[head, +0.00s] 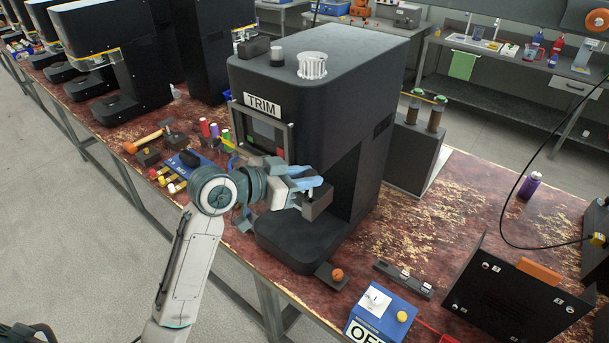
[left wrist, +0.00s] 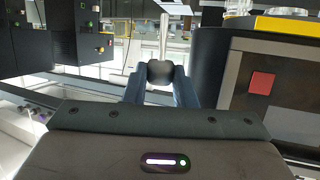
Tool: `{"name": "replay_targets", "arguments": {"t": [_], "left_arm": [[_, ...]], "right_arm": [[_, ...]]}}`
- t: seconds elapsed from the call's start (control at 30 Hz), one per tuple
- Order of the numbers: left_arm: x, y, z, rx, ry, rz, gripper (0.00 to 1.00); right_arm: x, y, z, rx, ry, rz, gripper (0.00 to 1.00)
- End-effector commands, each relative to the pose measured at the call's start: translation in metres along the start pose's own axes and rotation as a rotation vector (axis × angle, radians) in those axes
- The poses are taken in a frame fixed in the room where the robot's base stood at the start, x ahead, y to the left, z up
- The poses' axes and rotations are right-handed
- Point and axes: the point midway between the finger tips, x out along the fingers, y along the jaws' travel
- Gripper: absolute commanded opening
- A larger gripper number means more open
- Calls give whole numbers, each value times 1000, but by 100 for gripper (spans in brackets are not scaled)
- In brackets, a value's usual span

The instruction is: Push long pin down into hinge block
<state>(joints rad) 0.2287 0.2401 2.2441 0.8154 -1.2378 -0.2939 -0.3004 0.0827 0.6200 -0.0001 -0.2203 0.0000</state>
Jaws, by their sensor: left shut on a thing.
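My left gripper (head: 312,186) is in front of the black TRIM machine (head: 300,100), its blue fingers pointing right. In the left wrist view the gripper (left wrist: 160,88) is shut on a dark rounded knob. A thin bright metal rod, seemingly the long pin (left wrist: 164,35), runs up from that knob. The head view does not show the pin clearly. A small dark block (head: 318,204), possibly the hinge block, shows right by the fingertips at the machine's front. I cannot tell whether the pin is in it. My right gripper is not in view.
On the worn red bench (head: 460,205), a blue box with a yellow knob (head: 380,310) and a dark tilted panel (head: 515,295) stand to the right. A hammer (head: 143,141) and several coloured spools lie left of the machine. An orange knob (head: 337,274) sits at its base.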

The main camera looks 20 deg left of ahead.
Motion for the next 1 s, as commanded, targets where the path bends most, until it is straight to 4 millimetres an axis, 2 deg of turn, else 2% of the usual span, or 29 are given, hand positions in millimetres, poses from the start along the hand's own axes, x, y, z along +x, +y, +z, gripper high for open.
{"name": "replay_targets", "arguments": {"t": [1.0], "left_arm": [[0, 0, -1, -1, -1, 0, 2]], "right_arm": [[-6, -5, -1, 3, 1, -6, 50]]}}
